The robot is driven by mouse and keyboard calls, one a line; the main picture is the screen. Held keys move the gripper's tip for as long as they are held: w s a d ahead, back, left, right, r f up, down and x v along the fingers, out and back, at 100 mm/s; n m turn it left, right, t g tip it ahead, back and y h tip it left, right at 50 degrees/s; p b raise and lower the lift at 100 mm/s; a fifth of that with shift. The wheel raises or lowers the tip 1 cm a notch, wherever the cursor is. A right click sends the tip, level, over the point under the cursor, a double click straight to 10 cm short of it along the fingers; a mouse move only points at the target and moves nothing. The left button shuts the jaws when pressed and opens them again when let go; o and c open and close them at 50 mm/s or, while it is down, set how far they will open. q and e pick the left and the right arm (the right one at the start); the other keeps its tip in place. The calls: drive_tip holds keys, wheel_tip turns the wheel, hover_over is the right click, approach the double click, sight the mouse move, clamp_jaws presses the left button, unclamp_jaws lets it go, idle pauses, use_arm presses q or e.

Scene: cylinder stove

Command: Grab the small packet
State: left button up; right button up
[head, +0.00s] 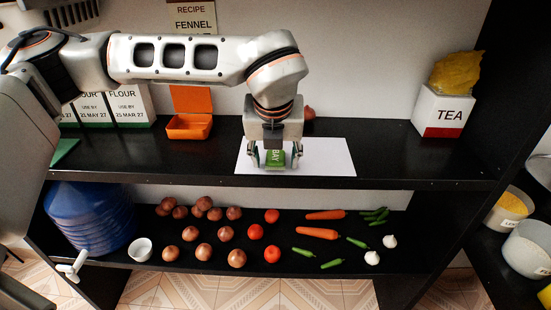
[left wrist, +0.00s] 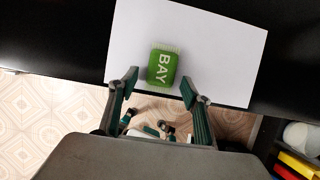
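The small green packet (left wrist: 162,66), labelled "BAY", lies on a white sheet (left wrist: 225,45) on the upper black shelf. It also shows in the head view (head: 274,160). My left gripper (head: 275,164) points down at the packet, with one finger on each side of it in the head view. In the left wrist view, the fingers of my left gripper (left wrist: 159,84) are spread apart. The packet shows between and a little beyond the fingertips. A gap shows on both sides, and I see no contact.
An orange open box (head: 190,126) and flour packages (head: 128,106) stand to the left on the upper shelf. A tea box (head: 438,112) with a yellow bag (head: 456,72) stands to the right. Vegetables, a white bowl (head: 140,249) and a blue jug (head: 90,217) occupy the lower shelf.

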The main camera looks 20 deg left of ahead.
use_arm(q)
drive_tip(key=c, duration=0.6)
